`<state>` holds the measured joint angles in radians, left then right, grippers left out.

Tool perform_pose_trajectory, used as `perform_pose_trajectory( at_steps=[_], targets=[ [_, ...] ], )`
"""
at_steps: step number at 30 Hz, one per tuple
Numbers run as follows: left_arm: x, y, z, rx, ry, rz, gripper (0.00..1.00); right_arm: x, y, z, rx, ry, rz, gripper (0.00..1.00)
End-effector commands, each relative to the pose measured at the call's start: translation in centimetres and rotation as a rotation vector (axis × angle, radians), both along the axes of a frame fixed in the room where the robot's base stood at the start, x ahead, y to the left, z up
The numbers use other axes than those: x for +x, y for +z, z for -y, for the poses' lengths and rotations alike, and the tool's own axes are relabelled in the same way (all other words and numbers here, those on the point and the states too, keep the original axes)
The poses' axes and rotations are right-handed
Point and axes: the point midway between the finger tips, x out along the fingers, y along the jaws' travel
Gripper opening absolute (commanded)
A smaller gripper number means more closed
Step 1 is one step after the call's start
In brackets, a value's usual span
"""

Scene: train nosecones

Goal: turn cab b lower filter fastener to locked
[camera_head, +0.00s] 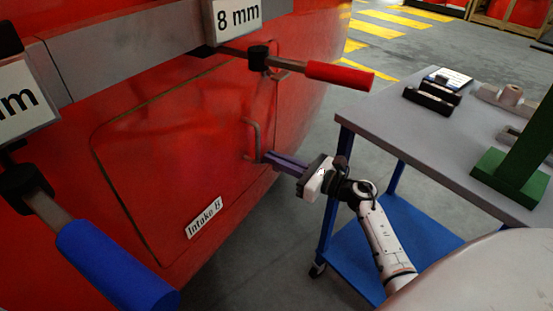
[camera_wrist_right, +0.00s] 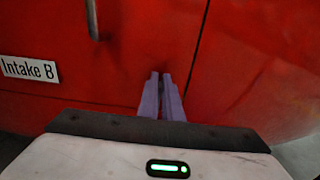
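The red Intake B panel (camera_head: 170,150) is outlined by a seam on the red nosecone, and its label (camera_head: 205,217) sits low on it. A grey bar handle (camera_head: 254,138) stands on the panel's right side; it also shows at the upper left of the right wrist view (camera_wrist_right: 93,18). My right gripper (camera_head: 268,158) points its purple fingers at the panel near the handle's lower end. In the right wrist view its fingers (camera_wrist_right: 161,78) are close together, right of and below the handle, by the panel's seam. No fastener can be made out; the fingers may hide it. My left gripper is not in view.
A red-handled tool (camera_head: 338,74) hangs by the 8 mm sign (camera_head: 237,18), above my right gripper. A blue-handled tool (camera_head: 115,262) juts out at lower left. A grey-topped cart (camera_head: 400,125) with black blocks and a green stand (camera_head: 515,165) is at right.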

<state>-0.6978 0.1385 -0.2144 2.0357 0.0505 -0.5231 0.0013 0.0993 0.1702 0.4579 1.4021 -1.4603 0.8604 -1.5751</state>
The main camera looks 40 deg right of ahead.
Motion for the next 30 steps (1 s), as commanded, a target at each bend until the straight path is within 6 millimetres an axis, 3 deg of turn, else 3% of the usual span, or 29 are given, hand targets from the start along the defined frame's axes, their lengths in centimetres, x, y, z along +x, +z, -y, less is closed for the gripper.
perform_pose_trajectory(
  at_steps=[14, 30],
  targets=[
    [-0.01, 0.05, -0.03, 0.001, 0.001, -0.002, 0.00, -0.02, -0.04, 0.17, 0.053, 0.001, -0.024, 0.00],
    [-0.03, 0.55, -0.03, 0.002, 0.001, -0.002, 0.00, 0.30, -0.28, 0.93, 0.461, 0.002, -0.191, 0.00]
  ],
)
